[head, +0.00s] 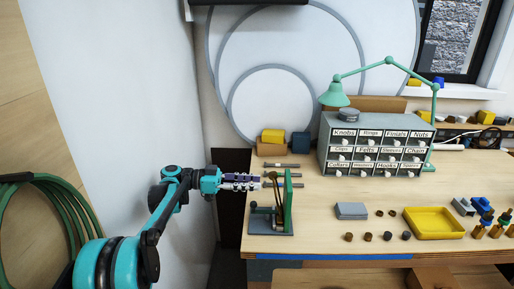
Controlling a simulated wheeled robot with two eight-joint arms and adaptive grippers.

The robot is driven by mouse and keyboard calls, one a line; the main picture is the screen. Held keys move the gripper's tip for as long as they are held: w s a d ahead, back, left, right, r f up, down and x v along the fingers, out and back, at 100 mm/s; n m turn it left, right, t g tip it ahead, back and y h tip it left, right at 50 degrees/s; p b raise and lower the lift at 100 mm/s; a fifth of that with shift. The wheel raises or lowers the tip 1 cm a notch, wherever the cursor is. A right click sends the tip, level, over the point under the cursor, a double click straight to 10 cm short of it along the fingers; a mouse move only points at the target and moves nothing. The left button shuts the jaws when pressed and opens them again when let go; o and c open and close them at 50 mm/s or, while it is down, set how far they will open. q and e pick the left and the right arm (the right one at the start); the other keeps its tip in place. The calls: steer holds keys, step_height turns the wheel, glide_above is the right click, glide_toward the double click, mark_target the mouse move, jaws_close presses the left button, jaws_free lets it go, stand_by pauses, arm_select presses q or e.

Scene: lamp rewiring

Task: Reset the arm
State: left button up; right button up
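My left arm (172,190) comes in from the left and is partly extended. My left gripper (258,182) points right, at the left edge of the wooden workbench, close to a small grey and green stand (288,200). Its fingers are small and overlap the stand in the picture, so I cannot tell whether they are open or touch anything. My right arm and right gripper are not in view. A green desk lamp (336,94) with a jointed arm stands at the back of the bench.
A labelled drawer cabinet (376,146) stands at the back of the bench. A yellow tray (434,223), a grey box (351,211) and several small dark parts (387,236) lie in front. Brass-coloured pieces (480,231) stand at right. A green hose (40,190) hangs at the left wall.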

arm_select(q)
steer(key=s+f+n+t+y, duration=0.4)
steer(key=s+n+y, duration=0.55)
steer(key=s, duration=0.75)
steer(key=s+a+f+n+t+y, duration=0.1)
steer(key=s+a+f+n+y, duration=0.2)
steer(key=s+a+f+y, duration=0.1)
steer(key=s+a+f+n+t+y, duration=0.1)
steer(key=s+a+f+n+y, duration=0.2)
steer(key=s+a+f, duration=0.3)
steer(key=s+a+n, duration=0.1)
steer(key=s+a, duration=0.2)
steer(key=s, duration=0.2)
steer(key=shift+s+f+y, duration=0.3)
steer(key=shift+f+y, duration=0.05)
steer(key=shift+f, duration=0.05)
